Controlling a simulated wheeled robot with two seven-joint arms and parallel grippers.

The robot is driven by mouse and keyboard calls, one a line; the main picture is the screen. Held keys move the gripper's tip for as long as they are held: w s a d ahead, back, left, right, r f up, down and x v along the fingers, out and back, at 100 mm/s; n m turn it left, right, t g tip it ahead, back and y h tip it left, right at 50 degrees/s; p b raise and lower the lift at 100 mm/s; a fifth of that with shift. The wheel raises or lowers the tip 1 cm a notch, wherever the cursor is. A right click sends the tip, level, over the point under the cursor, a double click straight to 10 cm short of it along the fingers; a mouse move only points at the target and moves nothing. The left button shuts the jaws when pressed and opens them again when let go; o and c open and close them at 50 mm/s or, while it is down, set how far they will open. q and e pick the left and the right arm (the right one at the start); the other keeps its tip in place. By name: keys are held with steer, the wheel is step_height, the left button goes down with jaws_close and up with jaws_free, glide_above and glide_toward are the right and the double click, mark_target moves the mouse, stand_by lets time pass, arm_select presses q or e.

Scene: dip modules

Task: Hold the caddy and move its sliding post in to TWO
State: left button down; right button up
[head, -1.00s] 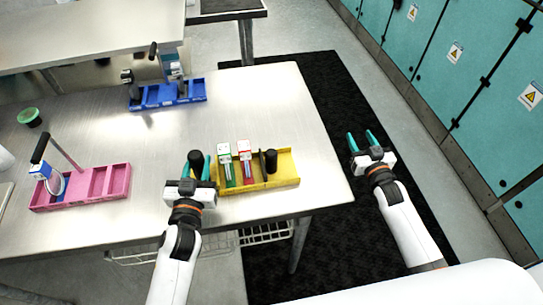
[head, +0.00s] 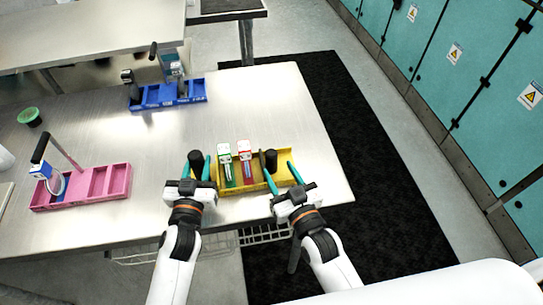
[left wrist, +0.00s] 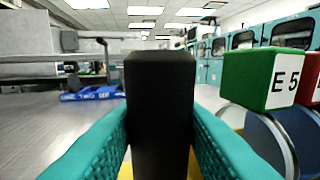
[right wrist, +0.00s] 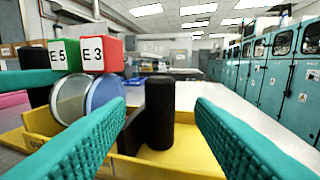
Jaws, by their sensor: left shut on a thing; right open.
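The yellow caddy (head: 229,187) stands near the front right corner of the table. A black post rises at its left end, and my left gripper (head: 195,168) is shut on this left post (left wrist: 160,110). A second black post (head: 269,161) stands in the right part of the caddy. My right gripper (head: 281,176) is open, with its fingers on either side of this right post (right wrist: 159,113) and gaps between. Two modules stand between the posts: a green-topped one marked E5 (right wrist: 64,56) and a red-topped one marked E3 (right wrist: 102,55).
A pink caddy (head: 115,183) stands at the left of the table, and a blue caddy (head: 150,104) at the back. A green bowl (head: 30,117) is at the far left. The table right of the blue caddy is clear.

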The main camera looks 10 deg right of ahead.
mark_target(274, 162)
steer(key=x, duration=0.6)
steer(key=shift+c, duration=0.6)
steer(key=shift+s, duration=0.1)
jaws_close()
